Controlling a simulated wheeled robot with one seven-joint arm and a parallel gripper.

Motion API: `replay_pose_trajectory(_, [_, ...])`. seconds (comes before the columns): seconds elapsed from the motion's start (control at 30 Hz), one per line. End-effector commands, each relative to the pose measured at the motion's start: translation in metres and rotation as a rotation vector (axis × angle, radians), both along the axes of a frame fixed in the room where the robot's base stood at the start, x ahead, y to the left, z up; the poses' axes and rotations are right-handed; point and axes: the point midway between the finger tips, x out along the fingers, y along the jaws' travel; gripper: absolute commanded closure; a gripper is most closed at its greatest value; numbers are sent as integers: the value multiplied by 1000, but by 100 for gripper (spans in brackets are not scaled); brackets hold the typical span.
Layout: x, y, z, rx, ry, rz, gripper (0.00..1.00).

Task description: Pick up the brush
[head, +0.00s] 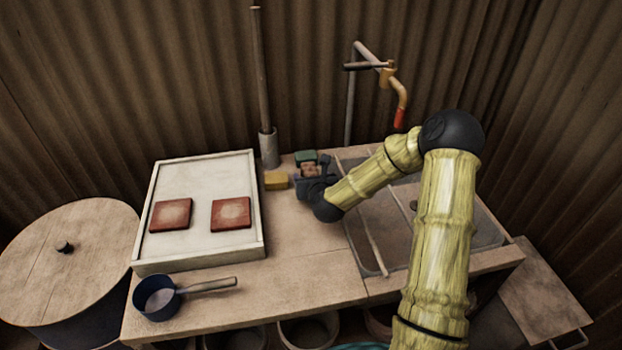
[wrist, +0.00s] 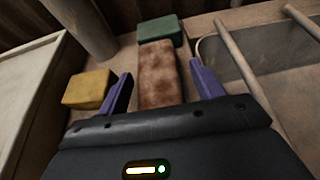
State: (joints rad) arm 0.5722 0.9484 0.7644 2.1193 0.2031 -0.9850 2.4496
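A mottled red-brown block (wrist: 160,75) lies on the worktop between my fingers in the wrist view. It may be the brush, but no bristles or handle show. It also shows in the head view (head: 310,170), partly covered by my gripper. My gripper (wrist: 161,68) is open, with one purple finger on each side of the block and a visible gap to each. Its near end is hidden by the gripper body. A green block (wrist: 160,31) lies just behind it, and a yellow block (wrist: 88,90) lies to the left of my left finger.
A pale tray (head: 205,166) with two red tiles stands at left. A blue ladle (head: 160,297) lies before it. A pole in a holder (head: 268,148) rises behind the blocks. A basin (head: 400,215) with bars and a tap (head: 398,95) are at right.

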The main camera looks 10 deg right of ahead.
Motion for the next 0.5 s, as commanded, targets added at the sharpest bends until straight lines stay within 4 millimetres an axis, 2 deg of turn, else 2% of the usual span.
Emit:
replay_pose_trajectory(0.03, [0,0,0,0,0,0,43])
replay_pose_trajectory(0.23, [0,0,0,0,0,0,82])
replay_pose_trajectory(0.5, [0,4,1,0,-1,5,83])
